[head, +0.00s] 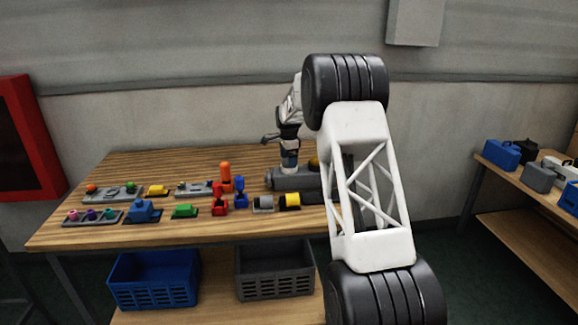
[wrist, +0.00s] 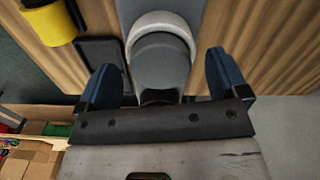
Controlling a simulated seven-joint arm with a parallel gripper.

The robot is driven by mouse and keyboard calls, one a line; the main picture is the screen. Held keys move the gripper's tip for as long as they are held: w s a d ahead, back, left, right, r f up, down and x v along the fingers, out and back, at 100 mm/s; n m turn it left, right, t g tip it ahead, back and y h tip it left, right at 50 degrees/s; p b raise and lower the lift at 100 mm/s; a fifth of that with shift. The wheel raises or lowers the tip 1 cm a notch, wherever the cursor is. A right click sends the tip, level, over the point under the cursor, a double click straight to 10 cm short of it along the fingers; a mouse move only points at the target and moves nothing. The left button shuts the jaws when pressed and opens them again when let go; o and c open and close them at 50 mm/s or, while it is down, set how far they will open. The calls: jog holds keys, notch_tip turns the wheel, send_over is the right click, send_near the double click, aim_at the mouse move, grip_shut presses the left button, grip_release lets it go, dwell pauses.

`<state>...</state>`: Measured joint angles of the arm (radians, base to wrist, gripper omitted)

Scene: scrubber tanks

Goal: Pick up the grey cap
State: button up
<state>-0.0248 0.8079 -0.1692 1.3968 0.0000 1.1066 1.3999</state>
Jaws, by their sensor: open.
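In the wrist view a grey rounded piece, which looks like the grey cap (wrist: 163,68), sits against a white ring (wrist: 160,20) on a grey body. My gripper (wrist: 159,62) is open, with one blue finger on each side of it and a visible gap at both sides. In the head view my gripper (head: 290,158) is low over the grey tank body (head: 297,183), with the white ring (head: 289,169) just under the fingers. The grey cap itself cannot be made out there.
A yellow cylinder (wrist: 49,22) and a dark flat tray (wrist: 98,58) lie left of the fingers in the wrist view. Several small coloured parts and grey holders (head: 115,193) cover the left of the wooden table (head: 120,238). Blue and grey crates (head: 152,282) stand below.

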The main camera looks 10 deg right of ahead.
jog(key=shift+f, duration=0.3)
dwell(0.4)
jog(key=c, duration=1.1)
jog(key=shift+c, duration=0.2)
jog(key=shift+r, duration=0.1)
jog(key=shift+r, duration=1.65)
jog(key=s+r, duration=0.1)
jog(key=s, duration=1.5)
jog(key=shift+d+r, duration=0.15)
jog(key=shift+r, duration=0.15)
